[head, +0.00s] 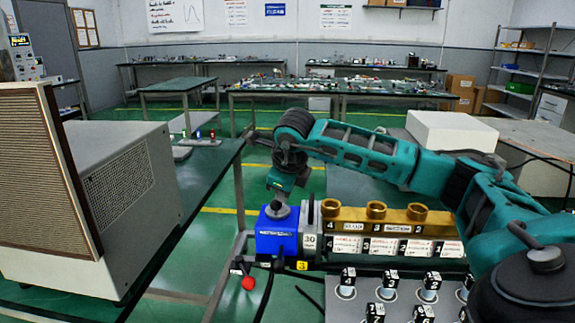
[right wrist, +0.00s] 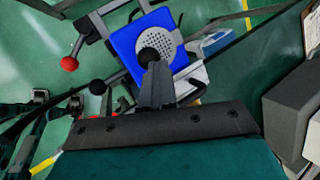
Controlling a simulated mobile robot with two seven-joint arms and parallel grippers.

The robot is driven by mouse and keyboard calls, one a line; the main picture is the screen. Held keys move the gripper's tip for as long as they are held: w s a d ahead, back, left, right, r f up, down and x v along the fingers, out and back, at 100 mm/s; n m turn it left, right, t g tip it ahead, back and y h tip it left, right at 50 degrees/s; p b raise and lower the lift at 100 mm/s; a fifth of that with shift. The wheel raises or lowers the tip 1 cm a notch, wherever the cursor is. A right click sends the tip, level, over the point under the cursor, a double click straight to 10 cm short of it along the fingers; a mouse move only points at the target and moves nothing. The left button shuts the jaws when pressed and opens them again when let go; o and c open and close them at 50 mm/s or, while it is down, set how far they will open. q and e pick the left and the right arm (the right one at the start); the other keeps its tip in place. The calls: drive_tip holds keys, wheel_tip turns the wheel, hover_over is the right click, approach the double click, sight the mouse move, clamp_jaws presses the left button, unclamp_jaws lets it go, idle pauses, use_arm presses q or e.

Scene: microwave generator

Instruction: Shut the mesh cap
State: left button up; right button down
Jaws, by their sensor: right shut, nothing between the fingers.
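The mesh cap (right wrist: 172,42) is a pale round disc with many small holes, at the top of the blue block (right wrist: 123,45) in the right wrist view. In the head view the blue block (head: 275,241) stands at the left end of the brass-topped generator, and a grey round piece (head: 278,211) shows on its top. My right gripper (right wrist: 151,66) is shut and empty, with its fingers reaching over the block beside the disc. A black ball at the fingertips hides part of the disc's edge. Contact and the cap's exact tilt are unclear. My left gripper is out of view.
A red-ball lever (head: 248,283) sticks out below the blue block. Brass ports (head: 376,210) and several black knobs (head: 348,277) lie to the right. A large beige box (head: 122,186) fills the left side, on a dark green table. Cables hang below the block.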

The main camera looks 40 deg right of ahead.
drive_tip(key=shift+f, duration=0.1)
use_arm(q)
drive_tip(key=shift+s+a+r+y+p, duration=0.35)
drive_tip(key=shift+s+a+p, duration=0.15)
drive_tip(key=shift+p, duration=0.65)
use_arm(e)
drive_tip(key=s+d+v, duration=0.1)
drive_tip(key=v, duration=1.1)
drive_tip(key=shift+r, duration=0.25)
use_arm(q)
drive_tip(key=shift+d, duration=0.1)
use_arm(e)
drive_tip(key=shift+s, duration=0.1)
